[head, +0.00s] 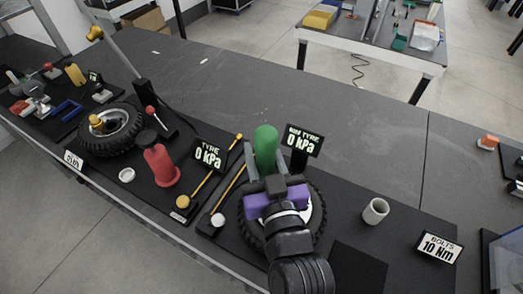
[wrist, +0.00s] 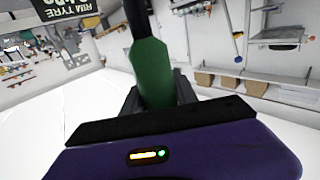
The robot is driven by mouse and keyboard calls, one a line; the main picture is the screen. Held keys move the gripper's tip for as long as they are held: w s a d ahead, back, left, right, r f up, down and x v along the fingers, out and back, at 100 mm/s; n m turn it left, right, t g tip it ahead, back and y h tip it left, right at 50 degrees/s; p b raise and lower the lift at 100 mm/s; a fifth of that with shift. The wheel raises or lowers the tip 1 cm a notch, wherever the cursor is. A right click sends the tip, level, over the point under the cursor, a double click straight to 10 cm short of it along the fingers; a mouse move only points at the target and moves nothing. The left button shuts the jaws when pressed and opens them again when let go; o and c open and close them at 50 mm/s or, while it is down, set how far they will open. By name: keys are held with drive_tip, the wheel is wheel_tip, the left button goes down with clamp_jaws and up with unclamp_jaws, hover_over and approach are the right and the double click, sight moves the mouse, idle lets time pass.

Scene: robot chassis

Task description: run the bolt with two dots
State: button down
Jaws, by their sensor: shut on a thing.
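My gripper (head: 272,183) is purple and black and is over the wheel (head: 318,212) at the right of the bench. It is shut on a green tool (head: 265,148). In the wrist view the green tool (wrist: 153,75) stands between the dark fingers (wrist: 155,97), with a black shaft at its upper end. My arm and gripper cover most of the wheel's middle, so I cannot make out its bolts or any dots. A sign (head: 440,247) reading "BOLTS 10 Nm" stands right of the wheel.
A pale cup (head: 375,211) stands right of the wheel. Two signs reading "0 kPa" (head: 208,153) (head: 304,140) stand behind. A red bottle-like thing (head: 160,162), yellow rods (head: 203,184) and another tyre (head: 107,132) are to the left.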

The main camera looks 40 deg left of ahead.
drive_tip(key=shift+f+b, duration=2.25)
drive_tip(key=shift+f, duration=0.25)
drive_tip(key=shift+f+b, duration=0.3)
drive_tip(key=shift+f, duration=0.2)
wheel_tip(320, 180, up, 6)
drive_tip(key=p, duration=0.4)
